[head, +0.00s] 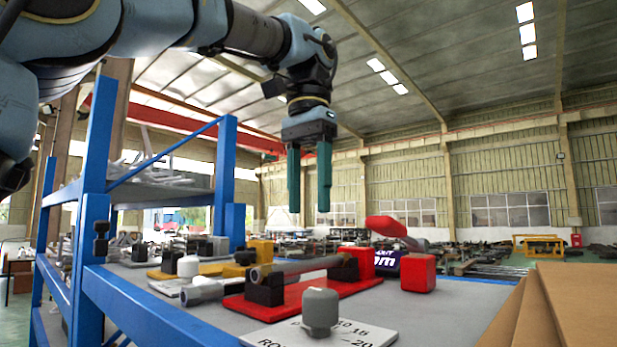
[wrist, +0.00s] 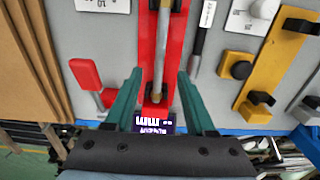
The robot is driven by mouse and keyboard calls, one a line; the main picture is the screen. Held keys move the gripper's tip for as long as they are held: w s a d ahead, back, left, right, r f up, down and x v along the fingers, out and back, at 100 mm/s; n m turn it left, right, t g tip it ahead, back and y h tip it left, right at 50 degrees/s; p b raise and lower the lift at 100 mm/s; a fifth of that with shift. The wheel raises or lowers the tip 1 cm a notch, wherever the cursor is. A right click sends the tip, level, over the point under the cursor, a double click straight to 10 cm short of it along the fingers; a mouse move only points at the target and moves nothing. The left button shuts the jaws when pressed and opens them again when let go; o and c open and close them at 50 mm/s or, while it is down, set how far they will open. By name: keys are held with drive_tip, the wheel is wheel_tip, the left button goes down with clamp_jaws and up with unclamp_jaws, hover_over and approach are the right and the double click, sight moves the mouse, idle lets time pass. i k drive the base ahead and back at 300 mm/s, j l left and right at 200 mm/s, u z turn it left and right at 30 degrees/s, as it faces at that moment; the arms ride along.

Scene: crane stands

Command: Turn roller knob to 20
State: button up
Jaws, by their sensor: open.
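The roller knob (head: 321,307) is a light grey faceted knob on a white plate (head: 275,338) at the near edge of the table. The plate carries printed marks around 10, 15 and 20, and part of a word beginning "RO". I cannot tell which mark the knob points to. In the wrist view only a piece of a white plate (wrist: 102,5) shows at the top edge, and no knob on it. My gripper (head: 309,207) is open and empty, pointing down, high above and behind the knob. In the wrist view its green fingers (wrist: 159,80) straddle the red base below.
A red base (head: 290,297) with a long grey rod lies behind the knob. A red lever (head: 392,227) and red block (head: 418,273) stand to its right. Yellow fixtures (head: 262,250) are at the back left. Brown boards (head: 585,305) fill the right front. A blue rack (head: 95,215) stands left.

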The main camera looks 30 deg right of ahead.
sight(320, 306)
drive_tip(key=k+j, duration=0.15)
drive_tip(key=j, duration=0.15)
drive_tip(key=k+j, duration=0.1)
drive_tip(key=j, duration=0.25)
drive_tip(key=k+j, duration=0.15)
drive_tip(key=j, duration=0.15)
drive_tip(key=k+j, duration=0.15)
drive_tip(key=j, duration=0.15)
